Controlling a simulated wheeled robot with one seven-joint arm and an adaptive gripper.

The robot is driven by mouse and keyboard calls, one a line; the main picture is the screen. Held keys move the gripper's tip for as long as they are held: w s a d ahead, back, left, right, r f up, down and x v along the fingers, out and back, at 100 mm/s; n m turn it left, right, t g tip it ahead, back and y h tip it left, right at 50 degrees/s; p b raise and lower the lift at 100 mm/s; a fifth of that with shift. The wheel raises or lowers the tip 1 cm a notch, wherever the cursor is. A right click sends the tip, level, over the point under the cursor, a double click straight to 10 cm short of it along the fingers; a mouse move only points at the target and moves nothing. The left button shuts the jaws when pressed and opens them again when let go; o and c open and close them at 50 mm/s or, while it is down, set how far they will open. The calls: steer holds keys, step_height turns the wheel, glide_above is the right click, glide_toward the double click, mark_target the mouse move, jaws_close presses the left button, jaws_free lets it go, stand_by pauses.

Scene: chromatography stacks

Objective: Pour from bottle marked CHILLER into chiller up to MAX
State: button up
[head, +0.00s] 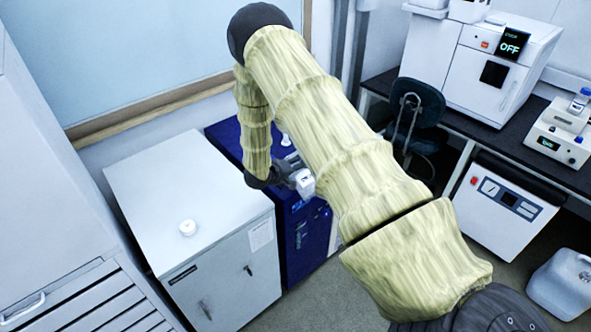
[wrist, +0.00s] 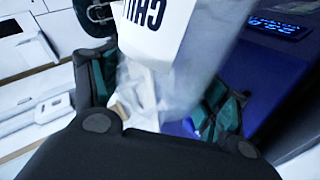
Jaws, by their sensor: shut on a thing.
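My gripper (wrist: 165,100) is shut on a translucent white bottle (wrist: 150,75). Its label reads "CHIL…", with the rest cut off at the top of the wrist view. In the head view the bottle (head: 303,182) is a small pale shape at the end of my arm, in front of the dark blue chiller (head: 306,245). The chiller's lit display shows in the wrist view (wrist: 280,27), to the right of the bottle. My arm hides part of the chiller's top. I cannot tell the bottle's tilt, the liquid level or the MAX mark.
A small white piece (head: 285,140) sits on the chiller's rear top. A chair (head: 415,110), a bench with instruments (head: 490,65) and a jerrycan (head: 563,285) are at right.

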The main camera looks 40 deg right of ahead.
stand_by(0.3)
steer(key=shift+w+f+n+g+p, duration=0.15)
steer(key=shift+f+n+g+p, duration=0.15)
steer(key=shift+f+g+p, duration=0.1)
stand_by(0.4)
steer(key=shift+f, duration=0.2)
steer(key=shift+n+g, duration=0.3)
steer(key=shift+w+f, duration=0.15)
steer(key=shift+f, duration=0.1)
steer(key=shift+g, duration=0.3)
steer(key=shift+w+f+n+g, duration=0.1)
steer(key=shift+w+n+g, duration=0.1)
steer(key=shift+n+g, duration=0.45)
stand_by(5.0)
